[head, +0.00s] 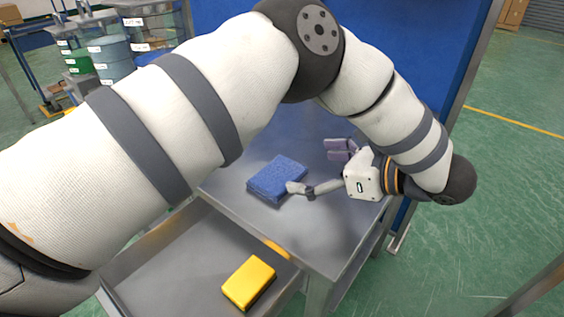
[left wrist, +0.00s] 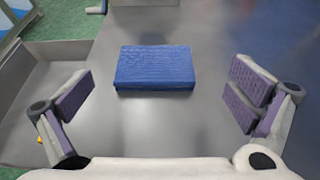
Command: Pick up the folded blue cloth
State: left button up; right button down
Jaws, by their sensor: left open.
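The folded blue cloth (head: 276,178) lies flat on a grey metal table (head: 318,235). In the left wrist view the cloth (left wrist: 155,68) is a textured blue block in the upper middle, ahead of and between the fingers. My left gripper (head: 318,168) is open, with its fingers spread wide and purple pads showing. In the left wrist view my left gripper (left wrist: 160,100) has nothing between its fingers. In the head view one finger ends close to the right edge of the cloth; I cannot tell whether it touches. My right gripper is not in view.
An open grey drawer (head: 190,265) at the front left holds a yellow block (head: 248,282). A blue panel (head: 420,60) stands behind the table. Drums and containers (head: 115,55) stand at the back left. Bare tabletop surrounds the cloth.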

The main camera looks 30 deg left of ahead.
aim_at(268, 168)
pick_arm(q)
jog(key=x, duration=0.4)
jog(key=shift+s+a+f, duration=0.1)
jog(key=shift+s+a, duration=0.25)
jog(key=shift+a, duration=0.05)
jog(key=x, duration=0.5)
jog(key=shift+a+f, duration=0.1)
jog(key=shift+f, duration=0.35)
jog(key=c, duration=0.8)
